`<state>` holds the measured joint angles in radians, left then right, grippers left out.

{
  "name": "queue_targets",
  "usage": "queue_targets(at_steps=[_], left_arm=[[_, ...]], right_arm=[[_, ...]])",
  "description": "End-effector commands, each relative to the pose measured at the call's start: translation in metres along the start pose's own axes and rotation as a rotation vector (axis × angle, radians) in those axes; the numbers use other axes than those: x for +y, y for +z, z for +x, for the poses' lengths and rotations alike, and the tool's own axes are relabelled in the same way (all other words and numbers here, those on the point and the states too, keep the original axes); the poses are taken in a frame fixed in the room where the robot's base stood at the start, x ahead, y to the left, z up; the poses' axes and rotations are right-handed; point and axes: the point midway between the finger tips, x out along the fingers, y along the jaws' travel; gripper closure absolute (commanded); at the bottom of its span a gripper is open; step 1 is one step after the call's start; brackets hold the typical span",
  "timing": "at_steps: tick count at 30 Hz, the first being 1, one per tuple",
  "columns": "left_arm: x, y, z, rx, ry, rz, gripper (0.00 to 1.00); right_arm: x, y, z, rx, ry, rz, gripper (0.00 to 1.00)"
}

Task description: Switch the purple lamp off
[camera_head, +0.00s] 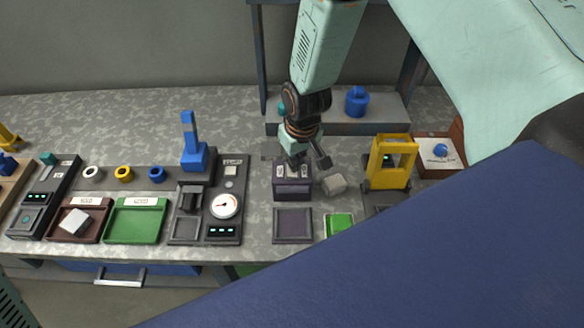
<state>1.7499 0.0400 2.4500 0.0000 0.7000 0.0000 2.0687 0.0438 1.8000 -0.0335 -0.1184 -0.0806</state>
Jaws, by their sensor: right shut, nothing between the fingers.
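My right gripper (308,164) is shut and empty, reaching down from above over a small dark purple-grey box (291,190) on the bench. Its fingers are close to the box's top, where small light switches or labels show; I cannot tell whether they touch. A dark purplish square panel (292,225) lies in front of the box and looks unlit. I cannot tell for sure which of these is the purple lamp. The gripper hides part of the box's top. My left gripper is not in view.
A grey block (334,184) sits just right of the box. A bright green pad (339,225) and a yellow frame (390,162) stand further right. Left are a gauge panel (225,206) with a blue lever (191,140), and a green tray (137,221). A raised shelf (385,125) stands behind.

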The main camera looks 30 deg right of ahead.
Motion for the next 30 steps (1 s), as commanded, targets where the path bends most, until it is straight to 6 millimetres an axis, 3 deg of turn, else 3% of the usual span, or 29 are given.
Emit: queue_targets(at_steps=[30], left_arm=[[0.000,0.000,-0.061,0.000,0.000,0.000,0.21]], right_arm=[[0.000,-0.010,-0.067,-0.001,0.000,0.000,1.00]])
